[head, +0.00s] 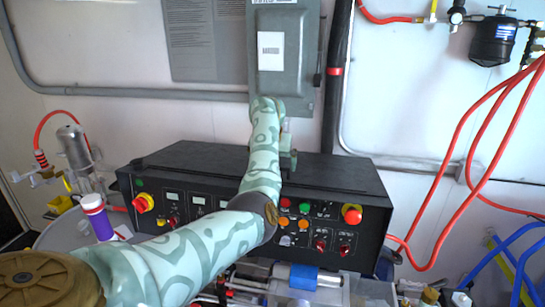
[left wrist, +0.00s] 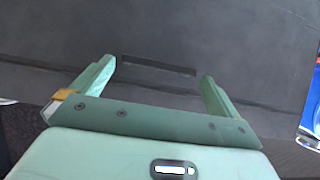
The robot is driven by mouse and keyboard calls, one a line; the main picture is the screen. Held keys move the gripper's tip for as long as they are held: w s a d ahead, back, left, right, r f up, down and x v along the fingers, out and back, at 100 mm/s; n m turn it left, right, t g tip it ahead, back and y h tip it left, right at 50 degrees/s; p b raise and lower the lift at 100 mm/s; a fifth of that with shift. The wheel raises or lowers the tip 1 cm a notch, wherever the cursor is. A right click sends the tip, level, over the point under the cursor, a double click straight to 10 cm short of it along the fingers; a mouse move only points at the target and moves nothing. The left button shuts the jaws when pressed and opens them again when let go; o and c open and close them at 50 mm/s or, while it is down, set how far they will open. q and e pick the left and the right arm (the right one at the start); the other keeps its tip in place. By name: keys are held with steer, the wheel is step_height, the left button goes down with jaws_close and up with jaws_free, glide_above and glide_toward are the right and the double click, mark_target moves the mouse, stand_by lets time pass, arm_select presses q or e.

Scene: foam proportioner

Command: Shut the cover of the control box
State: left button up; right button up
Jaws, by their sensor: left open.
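A grey box (head: 299,45) with a front cover and a white label (head: 271,50) is on the wall at the top middle of the head view. I cannot tell whether its cover is flush or slightly ajar. My left arm reaches up across the picture, its wrist overlapping the box's lower edge. My left gripper (head: 288,152) is below the box, above the black console; its fingertips are unclear there. In the left wrist view the left gripper (left wrist: 158,70) is open and empty, facing a dark grey surface with a narrow slot (left wrist: 158,65). My right gripper is not in view.
A wide black console (head: 345,180) with knobs and buttons stands below the box. A dark vertical pipe (head: 334,100) runs close right of the box. Red hoses (head: 465,160) hang at the right. A purple-and-white bottle (head: 97,215) stands at the left.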

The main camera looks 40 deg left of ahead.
arm_select(q)
steer(key=v, duration=1.6)
steer(key=shift+r+p, duration=0.2)
steer(key=shift+p, duration=0.25)
